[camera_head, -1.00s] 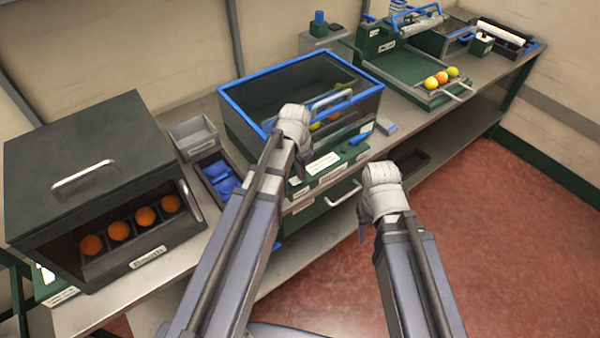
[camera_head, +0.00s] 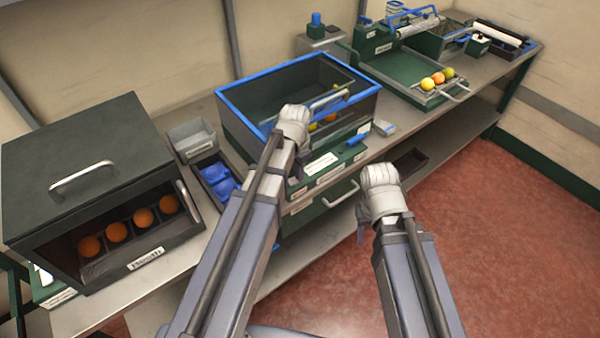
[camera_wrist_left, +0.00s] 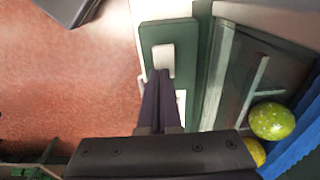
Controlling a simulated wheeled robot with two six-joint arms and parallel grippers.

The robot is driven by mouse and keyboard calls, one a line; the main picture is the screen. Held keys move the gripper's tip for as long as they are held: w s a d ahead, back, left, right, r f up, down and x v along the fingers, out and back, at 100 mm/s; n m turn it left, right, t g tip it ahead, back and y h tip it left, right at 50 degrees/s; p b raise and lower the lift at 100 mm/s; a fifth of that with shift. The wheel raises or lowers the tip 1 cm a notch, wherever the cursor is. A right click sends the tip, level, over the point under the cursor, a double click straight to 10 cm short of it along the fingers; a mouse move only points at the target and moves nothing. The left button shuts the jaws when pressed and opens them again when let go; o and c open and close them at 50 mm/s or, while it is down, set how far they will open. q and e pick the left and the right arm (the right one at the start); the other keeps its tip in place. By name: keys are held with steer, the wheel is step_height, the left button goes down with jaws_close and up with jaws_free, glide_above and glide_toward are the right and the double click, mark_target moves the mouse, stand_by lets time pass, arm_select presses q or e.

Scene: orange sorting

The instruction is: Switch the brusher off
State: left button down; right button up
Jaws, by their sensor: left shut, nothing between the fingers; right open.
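A glass-sided machine with a blue rim (camera_head: 233,104) stands mid-bench and holds fruit; I take it for the brusher, but its labels are too small to read. A green panel (camera_head: 330,177) runs along its front, with a blue lever (camera_head: 357,139). My left gripper (camera_head: 292,150) is over the panel, its fingertips hidden by the wrist. In the left wrist view the left gripper (camera_wrist_left: 160,75) is shut and empty, its tips at a pale plate (camera_wrist_left: 162,55) on the green panel (camera_wrist_left: 182,30); contact is unclear. My right gripper (camera_head: 361,232) is open, off the bench's front edge.
A dark box (camera_head: 80,150) with oranges stands left. A grey bin (camera_head: 191,139) and a tray of blue items (camera_head: 215,180) lie between it and the machine. A green tray (camera_head: 410,88) with fruit is to the right. Red floor (camera_head: 500,230) is clear.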

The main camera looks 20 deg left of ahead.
arm_select(q)
steer(key=shift+s+f, duration=0.3)
steer(key=shift+s, duration=0.55)
arm_select(e)
steer(key=shift+f, duration=0.3)
arm_select(q)
steer(key=shift+w+a+r+p, duration=0.1)
steer(key=shift+w+r+p, duration=0.1)
steer(key=shift+r+p, duration=0.3)
step_height(320, 180, up, 13)
steer(key=w+d+p, duration=0.1)
steer(key=w+p, duration=0.2)
steer(key=p, duration=1.1)
steer(key=shift+d+r, duration=0.2)
steer(key=shift+d, duration=0.05)
arm_select(e)
step_height(320, 180, up, 15)
steer(key=shift+w+a+f, duration=0.2)
steer(key=shift+a, duration=0.1)
